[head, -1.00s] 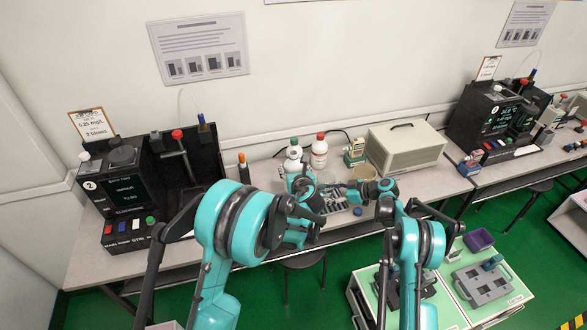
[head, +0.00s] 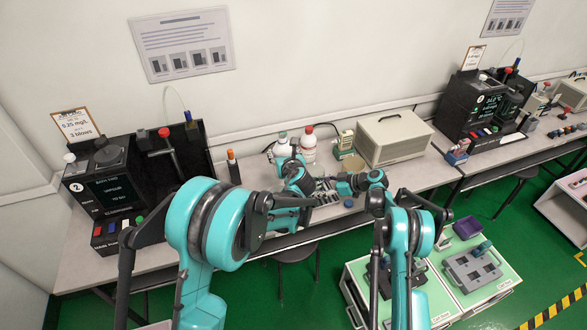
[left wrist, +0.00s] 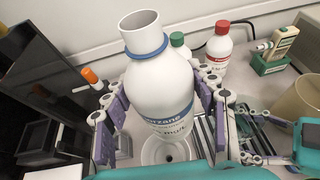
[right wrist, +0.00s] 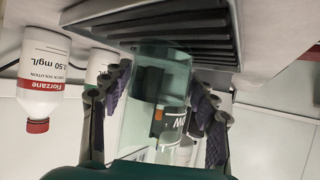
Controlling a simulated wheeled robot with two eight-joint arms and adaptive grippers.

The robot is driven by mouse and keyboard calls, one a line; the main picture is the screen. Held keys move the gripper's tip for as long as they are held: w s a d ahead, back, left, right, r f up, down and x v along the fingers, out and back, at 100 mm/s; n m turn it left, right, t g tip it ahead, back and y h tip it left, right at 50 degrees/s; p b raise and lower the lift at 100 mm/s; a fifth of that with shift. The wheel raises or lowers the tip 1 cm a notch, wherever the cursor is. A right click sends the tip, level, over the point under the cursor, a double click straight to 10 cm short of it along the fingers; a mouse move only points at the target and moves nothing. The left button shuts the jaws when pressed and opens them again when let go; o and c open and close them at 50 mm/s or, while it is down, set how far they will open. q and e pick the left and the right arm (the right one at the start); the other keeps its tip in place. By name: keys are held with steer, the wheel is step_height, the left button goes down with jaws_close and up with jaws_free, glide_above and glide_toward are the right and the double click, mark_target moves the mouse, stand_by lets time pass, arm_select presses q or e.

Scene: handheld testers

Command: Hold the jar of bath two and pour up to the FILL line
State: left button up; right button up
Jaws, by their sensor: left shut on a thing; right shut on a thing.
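My left gripper (left wrist: 160,105) is shut around a white bottle (left wrist: 160,88) with a blue neck ring and an open mouth; the bottle leans slightly in the left wrist view. In the head view the left gripper (head: 300,180) is over the bench, and its own arm partly hides it. My right gripper (right wrist: 155,110) is shut on a clear greenish jar (right wrist: 150,65), with its fingers on both sides. Dark and orange shapes show through the jar's wall. I cannot make out a FILL line or a liquid level. In the head view the right arm largely hides this jar.
The number-two tester (head: 115,190) stands at the left of the bench. A red-capped bottle (head: 309,148) and a green-capped bottle (head: 282,143) stand behind the grippers. A beige case (head: 393,138) and tan beaker (head: 354,164) are to the right. A blue cap (head: 348,203) lies near the front.

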mark_target(284, 142)
arm_select(q)
step_height(284, 142, up, 5)
steer(key=shift+s+r, duration=0.1)
steer(key=shift+r, duration=0.05)
steer(key=shift+d, duration=0.1)
steer(key=w+d+f+m+y, duration=0.1)
steer(key=w+d+f+m, duration=0.1)
steer(key=d+f, duration=0.3)
steer(key=shift+d+f+m+y, duration=0.3)
steer(key=shift+d+f+y, duration=0.1)
steer(key=shift+d, duration=0.15)
steer(key=shift+s+a+f+m+g+y, duration=0.1)
steer(key=shift+a+f+m+y, duration=0.3)
steer(key=shift+f, duration=0.35)
steer(key=shift+s+a+f+m+g+y, duration=0.15)
steer(key=shift+a+f+m+y, duration=0.1)
steer(key=shift+f+m, duration=0.4)
steer(key=shift+s+a+f+m+g+y, duration=0.1)
steer(key=shift+a+f+m+y, duration=0.2)
steer(key=shift+f, duration=0.5)
stand_by(4.2)
